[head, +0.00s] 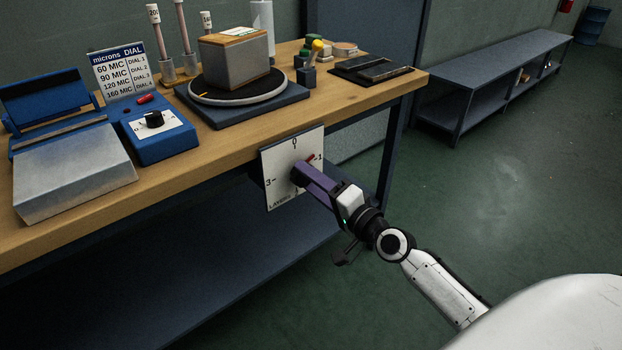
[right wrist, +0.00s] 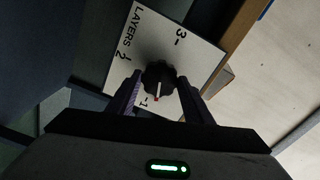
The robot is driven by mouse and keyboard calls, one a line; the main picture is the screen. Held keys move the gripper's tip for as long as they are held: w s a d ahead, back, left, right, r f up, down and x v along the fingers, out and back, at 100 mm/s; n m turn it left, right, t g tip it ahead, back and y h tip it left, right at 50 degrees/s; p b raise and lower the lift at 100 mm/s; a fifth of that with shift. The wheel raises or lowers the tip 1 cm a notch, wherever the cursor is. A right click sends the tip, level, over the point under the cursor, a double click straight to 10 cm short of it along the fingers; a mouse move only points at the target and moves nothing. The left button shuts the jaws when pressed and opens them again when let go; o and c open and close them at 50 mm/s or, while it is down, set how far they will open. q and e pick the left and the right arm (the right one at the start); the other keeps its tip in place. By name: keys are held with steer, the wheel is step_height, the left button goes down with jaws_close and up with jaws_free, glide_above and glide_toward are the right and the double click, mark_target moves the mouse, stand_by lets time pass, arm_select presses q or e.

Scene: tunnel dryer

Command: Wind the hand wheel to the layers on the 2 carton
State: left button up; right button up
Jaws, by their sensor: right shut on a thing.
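The white LAYERS plate (head: 279,154) is fixed at the bench's front edge, marked 0 to 3. Its black hand wheel (right wrist: 159,76) sits at the plate's centre, with a white-and-red pointer at about the 1 mark. In the head view my right gripper hides most of the wheel, and a red tip shows near the 1. My right gripper (head: 302,176) is shut on the wheel, one finger on each side. A grey carton (head: 232,64) with a tan top stands on the round turntable (head: 238,99); I cannot read its marking. My left gripper is out of view.
On the wooden bench (head: 215,153) stand a blue device with a black knob (head: 154,119), a microns DIAL sign (head: 120,70), a grey-lidded blue box (head: 72,172) and several small items at the right. A low dark shelf bench (head: 490,72) stands at the back right. Floor between is clear.

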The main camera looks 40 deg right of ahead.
steer(key=shift+m+p, duration=3.05)
steer(key=shift+m, duration=7.75)
steer(key=o, duration=1)
steer(key=shift+o, duration=0.2)
